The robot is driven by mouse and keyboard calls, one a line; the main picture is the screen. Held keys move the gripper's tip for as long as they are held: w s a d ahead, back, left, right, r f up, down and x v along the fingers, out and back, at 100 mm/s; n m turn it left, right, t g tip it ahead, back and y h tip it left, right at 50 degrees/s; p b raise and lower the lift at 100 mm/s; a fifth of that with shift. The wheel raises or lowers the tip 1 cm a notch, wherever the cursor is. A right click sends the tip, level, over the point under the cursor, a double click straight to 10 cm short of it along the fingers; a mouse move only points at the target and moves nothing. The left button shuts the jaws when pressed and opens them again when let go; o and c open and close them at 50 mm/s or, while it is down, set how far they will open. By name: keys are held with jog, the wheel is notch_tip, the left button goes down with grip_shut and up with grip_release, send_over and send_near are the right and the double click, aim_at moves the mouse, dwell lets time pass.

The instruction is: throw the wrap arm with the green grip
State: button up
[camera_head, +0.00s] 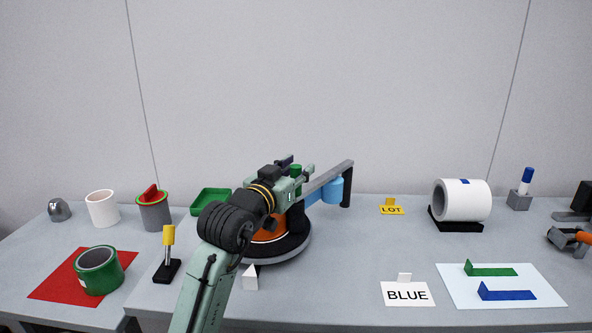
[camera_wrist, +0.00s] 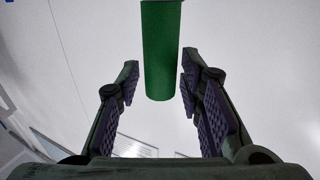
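The green grip (camera_head: 296,171) stands upright by the near end of the grey wrap arm (camera_head: 328,177), above the black turntable (camera_head: 300,246). A dark post (camera_head: 347,188) and a light-blue cylinder (camera_head: 333,190) are at the arm's far end. My gripper (camera_head: 298,168) is at the green grip, partly covering it. In the wrist view the green grip (camera_wrist: 161,50) stands between the spread fingers of my gripper (camera_wrist: 159,75), with a gap visible on each side, the right one narrower. An orange load (camera_head: 268,234) on the turntable is partly hidden by my arm.
A yellow-topped lever (camera_head: 169,238) stands left of the turntable, and a blue-topped one (camera_head: 527,175) at the far right. A green tray (camera_head: 210,200) lies behind my arm. A white roll (camera_head: 462,200) sits right. The table between turntable and BLUE card (camera_head: 408,294) is mostly clear.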

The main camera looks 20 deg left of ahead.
grip_shut()
jog(key=shift+d, duration=0.15)
dwell(0.4)
